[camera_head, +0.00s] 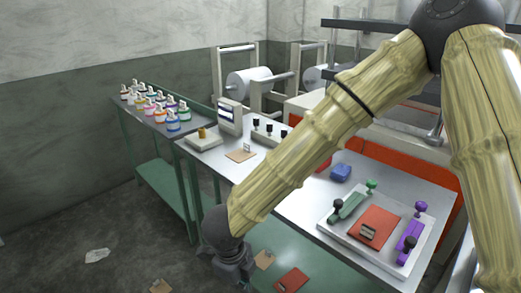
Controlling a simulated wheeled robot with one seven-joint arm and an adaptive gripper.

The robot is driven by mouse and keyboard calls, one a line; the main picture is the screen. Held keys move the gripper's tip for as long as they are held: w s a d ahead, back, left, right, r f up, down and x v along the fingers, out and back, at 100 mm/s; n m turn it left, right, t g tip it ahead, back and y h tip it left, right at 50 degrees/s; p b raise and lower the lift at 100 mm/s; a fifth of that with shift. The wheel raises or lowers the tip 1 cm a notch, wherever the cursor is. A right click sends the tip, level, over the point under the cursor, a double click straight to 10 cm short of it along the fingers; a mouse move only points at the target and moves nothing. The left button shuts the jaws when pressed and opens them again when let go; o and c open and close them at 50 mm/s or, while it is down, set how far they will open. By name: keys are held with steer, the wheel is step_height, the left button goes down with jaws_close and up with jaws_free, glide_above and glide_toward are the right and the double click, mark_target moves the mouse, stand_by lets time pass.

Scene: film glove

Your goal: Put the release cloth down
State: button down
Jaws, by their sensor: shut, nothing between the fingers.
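I cannot tell for sure which thing is the release cloth. A flat orange-red sheet (376,227) lies on a pale plate (350,243) at the right of the metal table, with a small dark and light piece on it. Another flat red piece (291,280) lies lower down, right of my gripper. My gripper (238,279) is at the lower end of my arm, left of the table's front edge and pointing down. It is shut and empty. Its fingertips are small and near the bottom edge of the picture.
A green-handled tool (350,205) and a purple tool (410,240) flank the sheet. A blue lump (341,172) sits behind. Several coloured bottles (155,103) stand on the left bench. White rolls (250,81) stand at the back. My arm hides part of the table. Scraps (97,255) lie on open floor.

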steer(key=s+d+f+n+t, duration=0.1)
steer(key=s+d+f+n, duration=0.2)
steer(key=d+f+n, duration=1.2)
steer(key=s+d+f+n, duration=0.3)
steer(key=s+d+f, duration=0.5)
steer(key=f, duration=0.3)
steer(key=shift+f, duration=0.4)
steer(key=c, duration=2)
jaws_free()
steer(key=s+d+n, duration=0.1)
steer(key=s, duration=0.1)
steer(key=s+d+f+n+g, duration=0.1)
steer(key=s+d+n, duration=0.1)
steer(key=s, duration=0.1)
steer(key=s+d+f+n+g+y, duration=0.1)
steer(key=s+n, duration=0.1)
steer(key=s, duration=0.1)
steer(key=shift+s+d+f, duration=0.2)
steer(key=shift+s+d, duration=0.05)
steer(key=shift+d, duration=0.05)
steer(key=shift+c, duration=0.2)
steer(key=o, duration=0.5)
steer(key=shift+s, duration=0.15)
steer(key=shift+o, duration=0.2)
